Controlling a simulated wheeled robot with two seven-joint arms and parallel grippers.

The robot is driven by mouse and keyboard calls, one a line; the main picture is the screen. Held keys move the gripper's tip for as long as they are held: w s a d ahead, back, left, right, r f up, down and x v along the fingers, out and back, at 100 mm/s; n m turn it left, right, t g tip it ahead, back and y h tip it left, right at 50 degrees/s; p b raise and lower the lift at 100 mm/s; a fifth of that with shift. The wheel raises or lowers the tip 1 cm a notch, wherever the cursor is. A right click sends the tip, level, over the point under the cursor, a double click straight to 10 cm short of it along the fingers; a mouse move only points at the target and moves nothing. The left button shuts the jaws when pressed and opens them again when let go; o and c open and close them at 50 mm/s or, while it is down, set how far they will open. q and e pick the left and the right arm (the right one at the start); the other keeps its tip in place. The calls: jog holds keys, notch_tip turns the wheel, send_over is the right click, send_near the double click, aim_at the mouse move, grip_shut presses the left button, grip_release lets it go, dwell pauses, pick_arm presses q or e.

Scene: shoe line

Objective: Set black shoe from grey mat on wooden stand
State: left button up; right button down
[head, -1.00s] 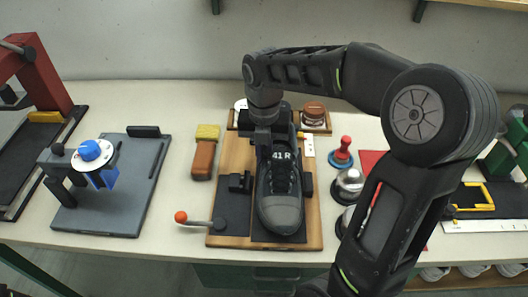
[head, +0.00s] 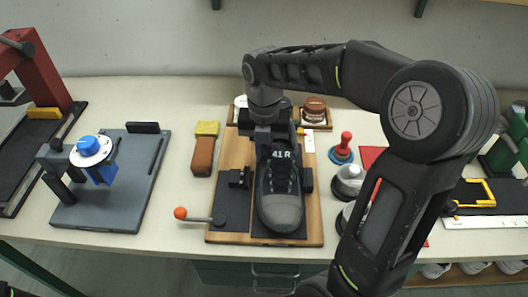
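The black shoe (head: 280,208), with a grey toe and "41 R" on its tongue, lies on the dark pad on the right of the wooden stand (head: 233,158). Its toe points toward me. Black blocks flank it, and a lever with an orange ball is at the stand's front left. My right gripper (head: 273,148) points down over the shoe's tongue and opening and covers part of the marking. Its fingertips are dark against the shoe, so I cannot tell whether they are open or touching it. My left gripper is not in view. I cannot make out a separate grey mat.
A grey fixture with a blue knob (head: 88,145) and a red press (head: 40,70) stand at left. A red-handled stamp (head: 344,148), metal domes and round tins are close on the right and behind.

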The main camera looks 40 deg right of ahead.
jog(key=c, duration=1.5)
grip_release()
jog(key=shift+o, duration=0.2)
jog(key=shift+f, duration=0.1)
jog(key=shift+r, duration=3.95)
